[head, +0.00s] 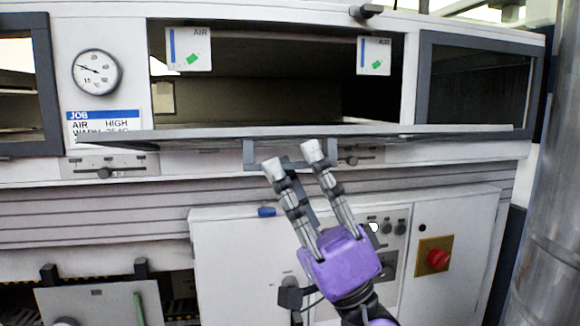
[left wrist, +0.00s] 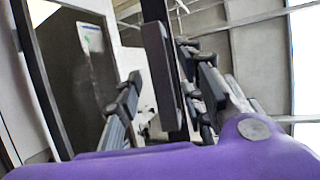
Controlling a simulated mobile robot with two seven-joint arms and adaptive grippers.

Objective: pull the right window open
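A window panel (head: 400,131) is swung out from the middle opening of the white machine, seen nearly edge-on as a wide dark-edged flap. A grey bar handle (head: 249,153) hangs at its front edge; the left wrist view shows a dark bar (left wrist: 164,75) between my fingers. My left gripper (head: 291,160), purple with grey fingers, is open at the handle, one finger to each side of the bar. I cannot tell whether the fingers touch it. A dark-framed pane (head: 480,90) to the right is closed. My right gripper is not in view.
A round gauge (head: 97,71) and a job sign (head: 104,122) are on the left post. Below are a white cabinet (head: 235,245) and a red knob (head: 438,259) on a yellow plate. A metal column (head: 550,220) stands at the right.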

